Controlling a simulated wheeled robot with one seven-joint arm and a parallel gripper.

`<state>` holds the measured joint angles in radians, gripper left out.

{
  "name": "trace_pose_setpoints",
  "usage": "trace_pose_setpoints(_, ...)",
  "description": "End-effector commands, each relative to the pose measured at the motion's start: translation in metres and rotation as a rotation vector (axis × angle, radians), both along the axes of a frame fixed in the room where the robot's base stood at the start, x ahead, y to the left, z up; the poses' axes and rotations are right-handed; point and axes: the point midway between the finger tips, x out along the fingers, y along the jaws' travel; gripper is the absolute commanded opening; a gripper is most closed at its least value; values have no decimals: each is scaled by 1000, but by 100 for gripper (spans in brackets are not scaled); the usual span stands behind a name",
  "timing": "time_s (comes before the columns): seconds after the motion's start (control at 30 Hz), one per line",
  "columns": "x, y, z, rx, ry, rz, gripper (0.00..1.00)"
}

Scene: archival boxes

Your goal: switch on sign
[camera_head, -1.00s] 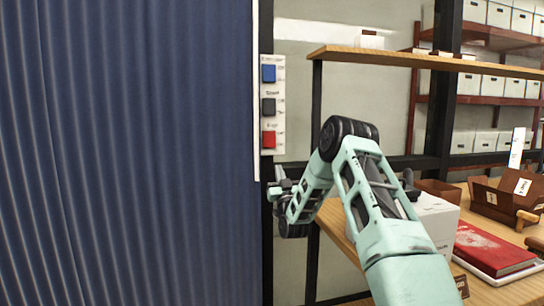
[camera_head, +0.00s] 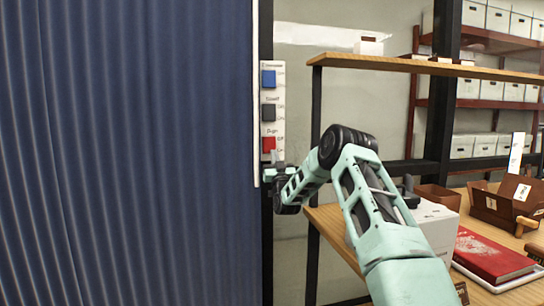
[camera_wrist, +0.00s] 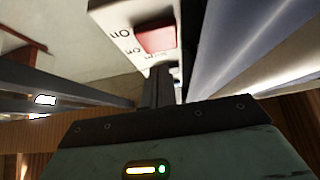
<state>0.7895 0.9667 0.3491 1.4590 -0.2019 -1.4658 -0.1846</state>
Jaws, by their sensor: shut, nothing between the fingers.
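A white switch panel (camera_head: 281,132) hangs upright beside the blue curtain. It carries a blue switch (camera_head: 268,78) at the top, a dark grey switch (camera_head: 268,111) in the middle and a red switch (camera_head: 268,144) at the bottom. Small labels sit by the switches, too small to read surely. My gripper (camera_head: 279,160) is shut and empty at the panel's lower end, just below the red switch. In the wrist view the shut fingers (camera_wrist: 160,86) point at the panel near the red switch (camera_wrist: 157,38), which has "On" printed beside it. I cannot tell whether they touch the panel.
A blue corrugated curtain (camera_head: 130,150) fills the left. A wooden shelf (camera_head: 400,63) runs right of the panel. A lower table (camera_head: 335,225) holds a white box (camera_head: 440,215), a red book (camera_head: 490,255) and brown trays (camera_head: 505,203). Open space lies between panel and shelf post.

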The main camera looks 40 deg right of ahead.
Motion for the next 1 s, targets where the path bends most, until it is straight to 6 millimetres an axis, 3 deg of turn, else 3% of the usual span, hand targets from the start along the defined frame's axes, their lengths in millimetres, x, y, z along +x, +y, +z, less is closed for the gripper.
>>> trace_pose_setpoints(0.33, 31, -18, -5, 1, 1, 1, 0)
trace_pose_setpoints(1.0, 38, -23, -11, -3, 0, 0, 0)
